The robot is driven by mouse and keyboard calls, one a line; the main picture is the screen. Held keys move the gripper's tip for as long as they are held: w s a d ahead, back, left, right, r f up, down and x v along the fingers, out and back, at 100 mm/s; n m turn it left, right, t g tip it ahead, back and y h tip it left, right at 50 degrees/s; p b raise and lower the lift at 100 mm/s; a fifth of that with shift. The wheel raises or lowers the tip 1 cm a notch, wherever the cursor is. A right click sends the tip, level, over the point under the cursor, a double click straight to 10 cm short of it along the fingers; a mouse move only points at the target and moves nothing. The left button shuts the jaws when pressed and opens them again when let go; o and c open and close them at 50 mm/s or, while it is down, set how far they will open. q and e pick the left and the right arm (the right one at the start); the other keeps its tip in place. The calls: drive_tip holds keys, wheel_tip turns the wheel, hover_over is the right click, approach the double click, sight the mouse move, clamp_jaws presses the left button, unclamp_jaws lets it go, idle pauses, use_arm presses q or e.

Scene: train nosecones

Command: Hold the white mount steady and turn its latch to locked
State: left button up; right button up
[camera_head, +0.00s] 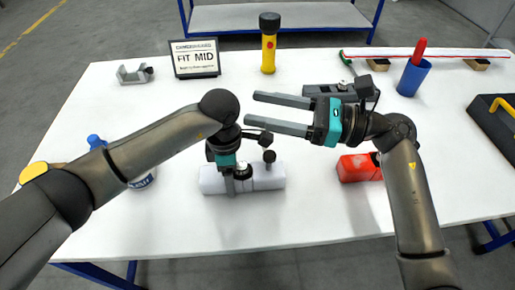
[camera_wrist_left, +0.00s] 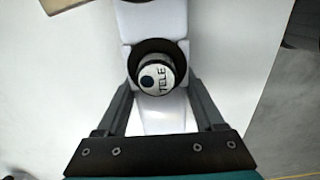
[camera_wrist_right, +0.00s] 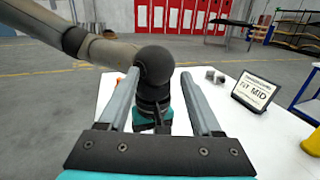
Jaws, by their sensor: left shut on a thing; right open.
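The white mount (camera_head: 272,181) lies on the table below my left arm. It also shows in the left wrist view (camera_wrist_left: 158,22), with a dark ring around a round cap (camera_wrist_left: 157,77) marked "TELE" with a blue dot. My left gripper (camera_head: 236,188) comes down from above and is shut on the mount; its fingers straddle the body beside the ring. A black knob (camera_head: 269,156) stands up at the mount's right part; I cannot tell whether it is the latch or how it is set. My right gripper (camera_head: 254,108) is open and empty, above and behind the mount, pointing left.
A red block (camera_head: 356,168) lies right of the mount. A "FIT MID" sign (camera_head: 194,58), yellow flashlight (camera_head: 269,45), grey bracket (camera_head: 133,74) and blue cup (camera_head: 412,78) stand farther back. A black-and-yellow case (camera_head: 490,122) is at the right edge. The table's front is clear.

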sight(267, 154)
drive_tip(key=s+d+f+m+t+h, duration=0.2)
drive_tip(key=d+f+t, duration=0.15)
drive_tip(key=f, duration=0.35)
drive_tip(key=s+d+f+m+t+h, duration=0.1)
drive_tip(key=s+d+f+t, duration=0.1)
drive_tip(key=d+f, duration=0.45)
drive_tip(key=x, duration=0.4)
drive_tip(key=f+x, duration=0.1)
drive_tip(key=x, duration=0.8)
drive_tip(key=shift+s+a+f, duration=0.3)
drive_tip(key=shift+a+f, duration=0.05)
drive_tip(key=shift+a, duration=0.1)
drive_tip(key=shift+c, duration=0.3)
clamp_jaws()
